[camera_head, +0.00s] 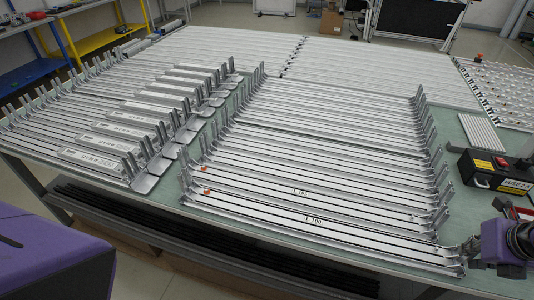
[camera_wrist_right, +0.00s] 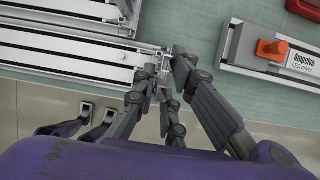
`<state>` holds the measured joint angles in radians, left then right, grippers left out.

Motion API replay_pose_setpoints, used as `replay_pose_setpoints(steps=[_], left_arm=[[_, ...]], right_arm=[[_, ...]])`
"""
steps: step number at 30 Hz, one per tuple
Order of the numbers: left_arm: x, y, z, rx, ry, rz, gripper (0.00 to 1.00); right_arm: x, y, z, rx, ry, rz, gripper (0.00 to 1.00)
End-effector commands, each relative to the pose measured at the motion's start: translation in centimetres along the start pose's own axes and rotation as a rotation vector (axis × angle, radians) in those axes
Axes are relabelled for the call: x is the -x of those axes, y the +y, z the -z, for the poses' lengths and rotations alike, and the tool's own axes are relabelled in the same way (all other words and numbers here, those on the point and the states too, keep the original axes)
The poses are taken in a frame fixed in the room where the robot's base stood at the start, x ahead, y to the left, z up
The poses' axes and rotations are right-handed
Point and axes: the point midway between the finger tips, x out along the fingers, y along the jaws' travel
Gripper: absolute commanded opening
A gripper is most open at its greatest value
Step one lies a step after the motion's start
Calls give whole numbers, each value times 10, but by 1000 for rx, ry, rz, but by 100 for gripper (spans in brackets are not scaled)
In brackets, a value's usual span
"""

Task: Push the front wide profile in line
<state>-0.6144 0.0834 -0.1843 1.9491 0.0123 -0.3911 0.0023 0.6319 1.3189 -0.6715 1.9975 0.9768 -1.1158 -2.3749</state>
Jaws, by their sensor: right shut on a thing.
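The front wide profile (camera_head: 345,236) is a long silver-white bar at the near edge of the table, in front of a row of similar profiles. Its right end sticks out a little to the right of the ends behind it. It also shows in the right wrist view (camera_wrist_right: 65,55), entering from the left. My right gripper (camera_head: 472,252) is at this right end. In the right wrist view its fingertips (camera_wrist_right: 166,62) are closed around the end piece, which they partly hide. My left gripper is not in view.
More profiles with upright end brackets fill the table (camera_head: 165,195). A black box (camera_head: 493,170) with a fuse label stands at the right. A labelled LED driver (camera_wrist_right: 270,50) lies right of my gripper in the wrist view, with bare green tabletop between.

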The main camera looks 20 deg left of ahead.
Motion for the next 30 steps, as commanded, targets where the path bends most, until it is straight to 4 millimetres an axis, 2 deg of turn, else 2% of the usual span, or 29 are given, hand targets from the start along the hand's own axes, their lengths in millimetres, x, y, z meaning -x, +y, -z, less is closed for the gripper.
replay_pose_setpoints(steps=[14, 30], left_arm=[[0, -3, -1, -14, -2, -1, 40], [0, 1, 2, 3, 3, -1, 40]], right_arm=[[0, 4, 1, 1, 2, -2, 0], [-1, 15, 2, 0, 4, -3, 0]])
